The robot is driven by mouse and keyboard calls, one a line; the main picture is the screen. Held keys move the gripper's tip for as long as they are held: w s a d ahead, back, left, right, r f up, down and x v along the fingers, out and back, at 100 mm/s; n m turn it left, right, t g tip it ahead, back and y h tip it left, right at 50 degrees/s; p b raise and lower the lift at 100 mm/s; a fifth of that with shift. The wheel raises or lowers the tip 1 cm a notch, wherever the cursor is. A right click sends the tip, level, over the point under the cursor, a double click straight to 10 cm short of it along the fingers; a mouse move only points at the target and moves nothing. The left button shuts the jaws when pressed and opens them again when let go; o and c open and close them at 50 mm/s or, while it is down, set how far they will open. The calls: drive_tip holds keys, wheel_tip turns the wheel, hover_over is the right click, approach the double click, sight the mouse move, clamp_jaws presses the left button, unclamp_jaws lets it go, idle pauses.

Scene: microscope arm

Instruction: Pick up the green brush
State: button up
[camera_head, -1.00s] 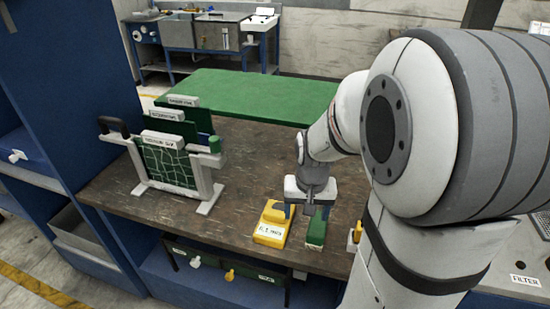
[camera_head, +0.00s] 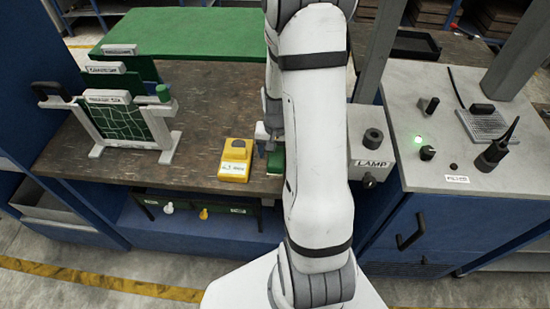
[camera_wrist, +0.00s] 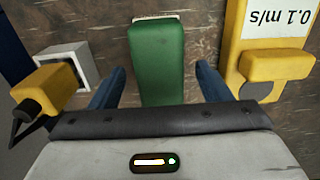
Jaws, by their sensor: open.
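The green brush (camera_wrist: 157,60) lies on the brown tabletop, lengthwise between the two blue fingers of my gripper (camera_wrist: 158,86) in the wrist view. The fingers are open, with one on each side and a gap to the brush on both. The brush's near end reaches down toward my palm. In the head view only part of the green brush (camera_head: 276,160) shows beside my arm, which hides the rest of it and most of my gripper (camera_head: 263,136). I cannot tell how far the fingertips are above the tabletop.
A yellow labelled block (camera_head: 235,160) lies close left of the brush. A grey lamp box (camera_head: 371,150) stands right of my arm. A rack with green panels (camera_head: 125,125) stands at the left. The brown tabletop (camera_head: 195,125) between rack and yellow block is clear.

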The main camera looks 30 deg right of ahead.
sight(276, 153)
drive_tip(key=shift+f, duration=1.6)
drive_tip(key=shift+c, duration=0.2)
drive_tip(key=c, duration=1.1)
